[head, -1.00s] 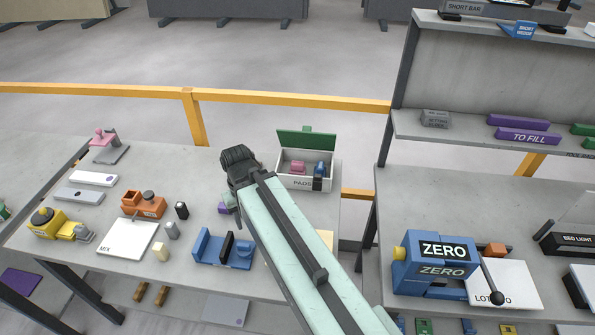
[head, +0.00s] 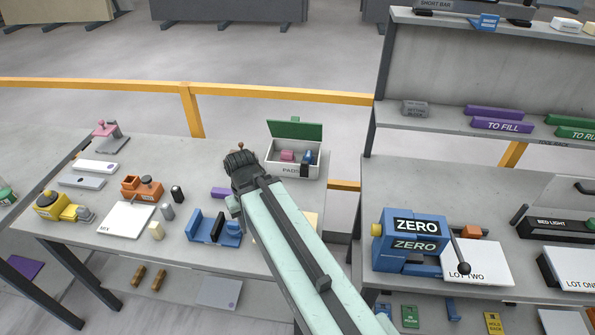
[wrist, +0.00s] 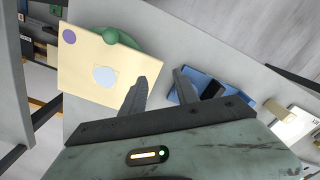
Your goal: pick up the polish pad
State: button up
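No item is labelled as the polish pad, so I cannot tell which one it is. An open white box (head: 275,168) marked PADS stands at the back of the left table, green lid raised. It holds a pink item (head: 287,155), a blue item (head: 307,157) and a dark piece. My gripper (wrist: 160,80) is open and empty in the wrist view, above the table. Beyond its left finger lies a cream plate (wrist: 85,85) with a purple dot and a pale round patch. A green rounded thing (wrist: 122,38) shows at its edge.
A blue fixture (head: 197,225) with a dark slot stands on the table; its blue body (wrist: 240,101) is right of my fingers in the wrist view. A white MIX board (head: 122,222) and several small blocks lie left. A yellow rail (head: 189,105) runs behind.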

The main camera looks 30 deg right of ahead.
aim_at(288, 156)
jog(key=k, duration=0.65)
jog(key=u, duration=2.1)
jog(key=i, duration=1.7)
jog(key=z, duration=2.8)
jog(key=i, duration=1.05)
jog(key=z, duration=0.05)
